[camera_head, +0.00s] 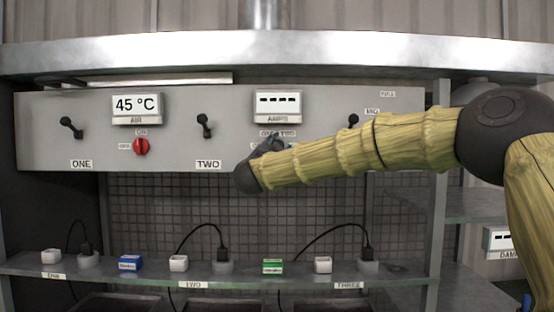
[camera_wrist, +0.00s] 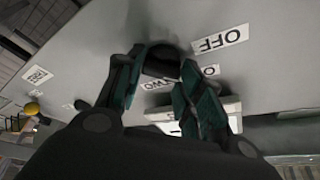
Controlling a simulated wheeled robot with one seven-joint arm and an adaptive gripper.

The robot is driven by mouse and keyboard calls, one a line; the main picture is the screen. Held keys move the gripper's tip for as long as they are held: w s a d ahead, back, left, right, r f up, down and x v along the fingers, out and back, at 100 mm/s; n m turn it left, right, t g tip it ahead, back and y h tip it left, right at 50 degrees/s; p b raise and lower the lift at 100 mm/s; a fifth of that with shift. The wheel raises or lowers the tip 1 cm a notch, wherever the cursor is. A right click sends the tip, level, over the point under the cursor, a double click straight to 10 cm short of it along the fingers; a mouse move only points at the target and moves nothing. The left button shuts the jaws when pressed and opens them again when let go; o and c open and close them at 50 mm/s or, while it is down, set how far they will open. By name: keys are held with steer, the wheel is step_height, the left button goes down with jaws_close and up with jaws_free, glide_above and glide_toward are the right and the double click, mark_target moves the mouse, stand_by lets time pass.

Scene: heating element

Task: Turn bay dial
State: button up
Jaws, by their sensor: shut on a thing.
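The bay dial is a dark round knob (camera_wrist: 160,62) on the grey panel (camera_head: 235,125). In the wrist view my gripper (camera_wrist: 166,66) has its two dark green fingers on either side of the dial, shut on it. Labels reading OFF (camera_wrist: 220,39) and TWO (camera_wrist: 158,84) are beside the dial. In the head view my gripper (camera_head: 268,146) is at the panel below the AMPS display (camera_head: 277,106). My wrist and gripper hide the dial there, so its pointing direction cannot be told. The AMPS display shows only dashes.
Black levers ONE (camera_head: 71,127) and TWO (camera_head: 204,125) stick out, with another (camera_head: 353,120) above my arm. The shelf (camera_head: 150,276) below holds small blocks and plugs with cables.

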steer(key=shift+m+g+h+b, duration=0.4)
steer(key=shift+m+g+b, duration=0.3)
steer(key=shift+m, duration=1.2)
steer(key=o, duration=1)
steer(key=shift+d, duration=0.1)
steer(key=v, duration=1.2)
